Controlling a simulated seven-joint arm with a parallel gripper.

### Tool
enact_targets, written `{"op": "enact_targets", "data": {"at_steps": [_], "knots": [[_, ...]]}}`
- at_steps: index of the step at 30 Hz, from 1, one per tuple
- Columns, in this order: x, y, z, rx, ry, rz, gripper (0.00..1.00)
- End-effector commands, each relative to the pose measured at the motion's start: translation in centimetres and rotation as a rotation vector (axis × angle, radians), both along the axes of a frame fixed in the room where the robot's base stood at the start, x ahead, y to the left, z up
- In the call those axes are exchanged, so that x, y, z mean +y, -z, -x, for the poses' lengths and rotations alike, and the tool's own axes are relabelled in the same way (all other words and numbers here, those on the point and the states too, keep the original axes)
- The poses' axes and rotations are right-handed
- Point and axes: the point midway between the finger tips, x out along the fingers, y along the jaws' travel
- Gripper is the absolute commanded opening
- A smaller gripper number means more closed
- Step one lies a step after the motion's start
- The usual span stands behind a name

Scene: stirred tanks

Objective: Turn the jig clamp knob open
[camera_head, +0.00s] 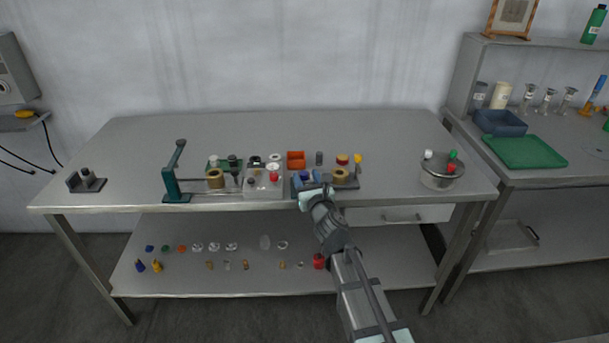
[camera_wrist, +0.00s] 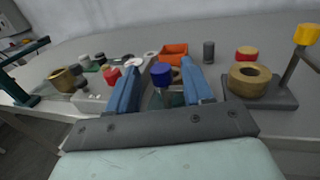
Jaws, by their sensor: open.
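A blue knob (camera_wrist: 161,74) on a short upright stem stands between my fingers in the wrist view; it appears to be the jig clamp knob. My gripper (camera_wrist: 159,68) is open, with one blue finger on each side of the knob and visible gaps between. In the head view my gripper (camera_head: 309,180) is at the front edge of the table, over the jig area, and largely hides the knob. The base below the knob is mostly hidden by my gripper.
A tan ring (camera_wrist: 249,78) and a yellow-topped post (camera_wrist: 307,35) stand on a dark base close to my right. An orange bin (camera_wrist: 173,53) is behind the knob. A teal lever press (camera_head: 176,175) stands left. A lidded pot (camera_head: 440,170) is far right.

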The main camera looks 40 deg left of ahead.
Motion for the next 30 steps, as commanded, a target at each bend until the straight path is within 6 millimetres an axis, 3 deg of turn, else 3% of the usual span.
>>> {"op": "enact_targets", "data": {"at_steps": [9, 15, 30], "knots": [[-5.7, 0.0, 3.5, 0.0, 0.0, 0.0, 0.51], [-8.4, 0.0, 5.1, 0.001, 0.001, 0.001, 0.51], [-9.3, 0.0, 5.5, 0.0, 0.001, 0.0, 0.51]]}}
